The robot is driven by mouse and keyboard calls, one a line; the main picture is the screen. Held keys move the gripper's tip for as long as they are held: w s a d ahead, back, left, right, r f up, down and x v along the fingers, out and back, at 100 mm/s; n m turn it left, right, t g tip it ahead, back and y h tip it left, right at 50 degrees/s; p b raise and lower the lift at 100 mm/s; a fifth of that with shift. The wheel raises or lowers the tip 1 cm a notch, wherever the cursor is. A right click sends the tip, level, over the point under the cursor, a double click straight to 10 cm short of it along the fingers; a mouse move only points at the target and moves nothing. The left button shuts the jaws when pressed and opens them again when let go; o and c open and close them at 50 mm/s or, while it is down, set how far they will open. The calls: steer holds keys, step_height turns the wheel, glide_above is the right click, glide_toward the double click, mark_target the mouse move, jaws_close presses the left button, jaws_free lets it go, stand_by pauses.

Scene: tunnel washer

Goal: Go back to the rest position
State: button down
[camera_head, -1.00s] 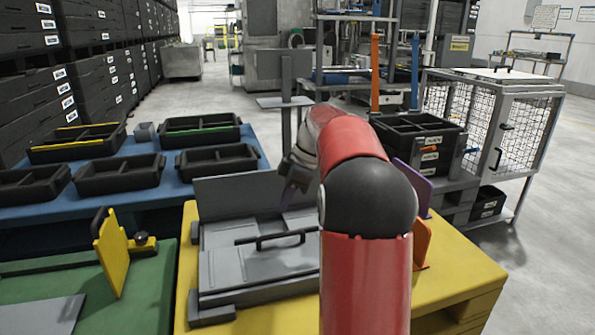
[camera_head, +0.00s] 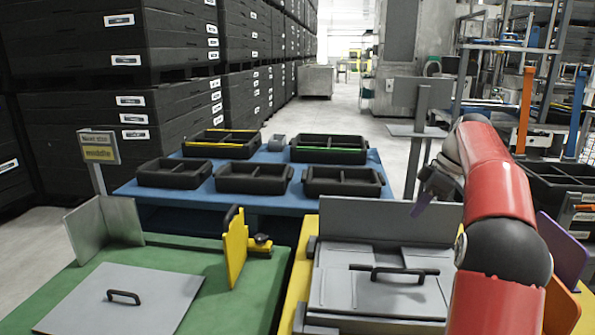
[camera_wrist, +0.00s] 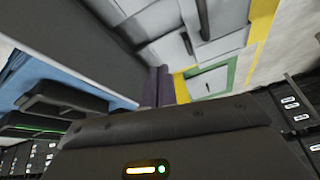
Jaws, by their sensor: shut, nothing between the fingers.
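My gripper (camera_head: 420,209) is at the end of my raised red arm on the right of the head view. Its purple fingers hang over the back of the yellow table (camera_head: 297,290), above the grey lidded fixture (camera_head: 385,292) with a dark handle and an upright back plate. In the wrist view the purple fingers (camera_wrist: 158,87) are together, with nothing visible between them. Part of the gripper is hidden by its own dark body.
A green table (camera_head: 225,290) with a grey handled lid (camera_head: 125,300) and a yellow upright plate (camera_head: 235,248) is at the left. A blue table (camera_head: 205,193) behind carries several black bins. Tall stacks of black crates (camera_head: 175,110) line the left. Aisle floor shows behind.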

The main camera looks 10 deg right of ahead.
steer(key=s+a+r+m+t+h, duration=0.1)
steer(key=s+a+m+h, duration=0.15)
steer(key=s+a, duration=0.5)
steer(key=s+a+r+m+h, duration=0.1)
steer(key=s+a+r+m, duration=0.1)
steer(key=s+a+m, duration=0.5)
steer(key=s+a+f+m+t, duration=0.1)
steer(key=s+a+f, duration=0.3)
steer(key=s, duration=0.4)
steer(key=s+a+f+m+t, duration=0.1)
steer(key=s+a+f, duration=0.3)
steer(key=s+f, duration=0.3)
steer(key=shift+s+f+t+h, duration=0.25)
steer(key=shift+s+t+h, duration=0.15)
steer(key=shift+h, duration=0.05)
